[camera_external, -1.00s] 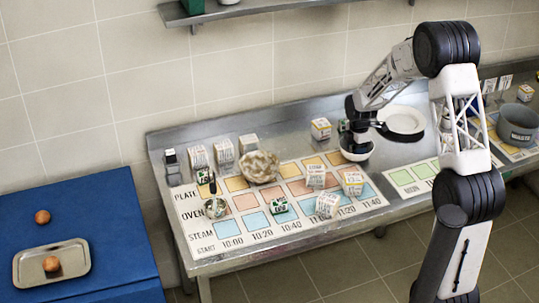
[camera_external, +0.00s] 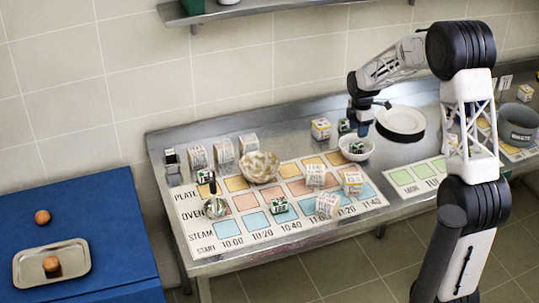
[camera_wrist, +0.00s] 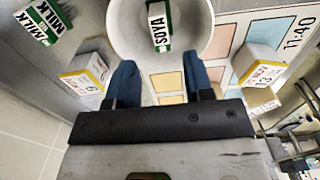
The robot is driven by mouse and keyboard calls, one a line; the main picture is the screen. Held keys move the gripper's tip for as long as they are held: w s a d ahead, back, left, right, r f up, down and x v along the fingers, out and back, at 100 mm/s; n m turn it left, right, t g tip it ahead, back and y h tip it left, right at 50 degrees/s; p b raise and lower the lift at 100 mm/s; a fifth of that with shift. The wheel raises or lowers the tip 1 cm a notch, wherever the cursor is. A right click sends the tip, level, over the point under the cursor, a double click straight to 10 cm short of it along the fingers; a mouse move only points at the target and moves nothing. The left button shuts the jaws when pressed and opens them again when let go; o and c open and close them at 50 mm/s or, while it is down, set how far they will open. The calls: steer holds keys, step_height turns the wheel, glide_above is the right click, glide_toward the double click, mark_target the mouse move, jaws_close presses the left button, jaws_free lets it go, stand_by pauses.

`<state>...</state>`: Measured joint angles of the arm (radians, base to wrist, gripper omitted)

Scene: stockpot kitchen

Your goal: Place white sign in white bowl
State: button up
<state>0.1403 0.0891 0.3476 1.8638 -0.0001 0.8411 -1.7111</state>
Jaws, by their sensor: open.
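The white bowl (camera_external: 350,154) stands near the back of the steel counter, at the right end of the printed chart. A small white and green sign marked SOYA (camera_wrist: 159,27) lies inside the bowl, and the bowl also shows in the wrist view (camera_wrist: 205,20). In the external view the sign (camera_external: 356,147) shows as a small dark green and white block in the bowl. My gripper (camera_external: 363,129) is just above the bowl, open and empty. In the wrist view its two blue fingertips (camera_wrist: 162,78) are spread apart, with the sign beyond them and clear of them.
A MILK block (camera_wrist: 45,22) and a white and yellow box (camera_wrist: 86,75) stand close left of the bowl in the wrist view. Another box (camera_wrist: 258,65) is at right. A wooden-looking bowl (camera_external: 260,167) sits further left.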

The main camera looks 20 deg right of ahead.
mark_target(357, 144)
steer(key=shift+r, duration=1.5)
steer(key=s+a+r+m, duration=0.2)
steer(key=s+r+m, duration=0.15)
steer(key=s, duration=0.35)
steer(key=s+a+r+m+t, duration=0.1)
steer(key=s+a+r+m, duration=0.15)
steer(key=s+r, duration=0.35)
steer(key=s+a+r+m, duration=0.2)
steer(key=s+r+m, duration=0.15)
steer(key=s, duration=0.55)
steer(key=s+a+f+m+t, duration=0.1)
steer(key=s+a+m, duration=0.2)
steer(key=s+m, duration=0.5)
steer(key=s, duration=1.1)
steer(key=shift+s+m+t, duration=0.15)
steer(key=shift+m+t, duration=0.15)
steer(key=shift+m, duration=0.05)
